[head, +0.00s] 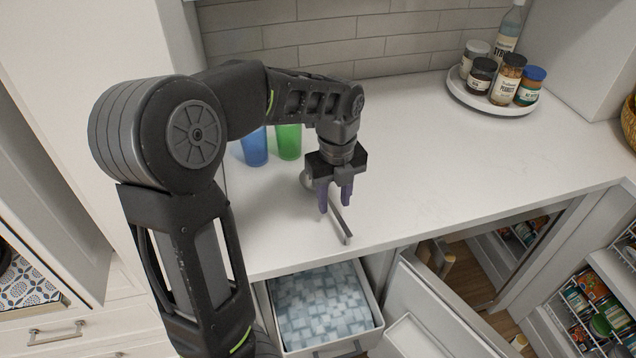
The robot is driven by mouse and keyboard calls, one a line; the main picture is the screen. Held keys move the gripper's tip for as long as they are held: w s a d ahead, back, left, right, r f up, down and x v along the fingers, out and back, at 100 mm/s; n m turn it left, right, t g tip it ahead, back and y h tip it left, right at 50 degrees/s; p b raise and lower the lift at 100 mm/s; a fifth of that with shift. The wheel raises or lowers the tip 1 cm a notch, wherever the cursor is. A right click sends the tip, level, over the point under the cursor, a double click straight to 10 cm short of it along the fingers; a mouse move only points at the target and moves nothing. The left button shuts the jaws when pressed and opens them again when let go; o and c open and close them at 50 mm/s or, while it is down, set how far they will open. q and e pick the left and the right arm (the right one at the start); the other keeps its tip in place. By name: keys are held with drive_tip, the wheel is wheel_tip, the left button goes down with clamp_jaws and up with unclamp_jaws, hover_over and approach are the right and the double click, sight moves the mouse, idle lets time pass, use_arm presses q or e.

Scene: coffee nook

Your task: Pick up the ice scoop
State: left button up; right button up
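The ice scoop (341,226) is a grey metal scoop lying on the white counter. Its handle points toward the front edge, and its rounded bowl shows at the back left, partly hidden behind my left gripper. My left gripper (335,203) points down over the scoop, with its two purple fingers apart. The fingers are above or beside the handle; I cannot tell whether they touch it. My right gripper is not in view.
A blue cup (255,150) and a green cup (289,142) stand behind my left arm. A round tray (462,98) holds jars and a bottle at the back right. An open drawer of ice cubes (377,318) is below the counter, beside an open door (425,310).

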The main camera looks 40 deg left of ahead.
sight(334, 208)
use_arm(q)
wheel_tip(334, 208, down, 3)
drive_tip(key=shift+f, duration=0.15)
drive_tip(key=shift+c, duration=0.6)
clamp_jaws()
idle(0.4)
